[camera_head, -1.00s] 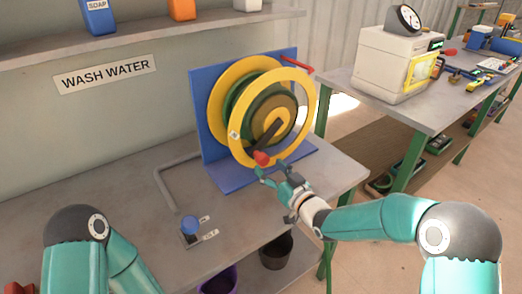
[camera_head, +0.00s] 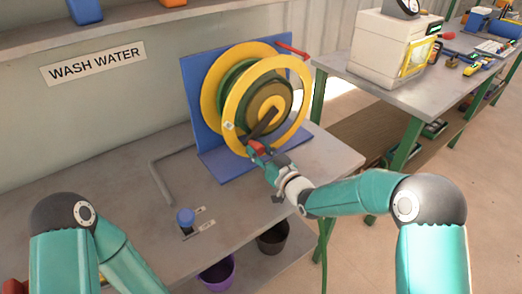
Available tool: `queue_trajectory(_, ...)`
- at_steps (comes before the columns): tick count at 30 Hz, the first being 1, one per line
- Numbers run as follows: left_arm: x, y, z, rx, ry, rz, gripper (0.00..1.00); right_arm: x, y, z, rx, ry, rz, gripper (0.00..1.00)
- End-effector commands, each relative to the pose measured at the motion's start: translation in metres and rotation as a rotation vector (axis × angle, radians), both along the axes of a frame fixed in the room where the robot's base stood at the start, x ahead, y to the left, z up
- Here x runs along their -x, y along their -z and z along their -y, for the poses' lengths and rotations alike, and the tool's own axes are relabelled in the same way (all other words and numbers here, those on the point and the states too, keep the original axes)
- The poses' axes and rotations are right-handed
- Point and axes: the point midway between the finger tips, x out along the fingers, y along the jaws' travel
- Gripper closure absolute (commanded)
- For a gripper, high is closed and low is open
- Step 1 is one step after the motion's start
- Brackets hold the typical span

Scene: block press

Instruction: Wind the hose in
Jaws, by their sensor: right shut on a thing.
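The hose reel (camera_head: 232,91) has yellow rims and stands on the bench against a blue back plate (camera_head: 197,120). Green hose (camera_head: 229,82) shows between its rims. My right gripper (camera_head: 257,152) is shut on the red handle, at the reel's lower front. My left arm shows at the lower left, but its gripper is out of view.
A blue knob valve (camera_head: 186,217) with small labels and a grey pipe (camera_head: 163,184) are on the bench, left of the reel. A purple bucket (camera_head: 217,272) and a dark bucket (camera_head: 273,237) stand below. A white machine (camera_head: 391,57) stands on the table at the right.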

Motion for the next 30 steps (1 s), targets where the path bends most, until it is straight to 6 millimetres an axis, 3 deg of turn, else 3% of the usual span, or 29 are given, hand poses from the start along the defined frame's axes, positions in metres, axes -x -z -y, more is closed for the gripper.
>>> queue_trajectory(5,0.000,0.000,0.000,0.000,0.000,0.000,1.00,-0.001,-0.001,0.001,-0.002,0.002,0.002,1.00)
queue_trajectory(6,0.000,0.000,-0.001,0.000,-0.002,0.000,1.00,-0.001,-0.002,0.008,-0.001,0.001,0.003,1.00)
queue_trajectory(30,0.000,0.002,0.000,0.000,0.000,0.000,1.00,0.000,-0.008,-0.015,-0.034,-0.016,-0.012,1.00)
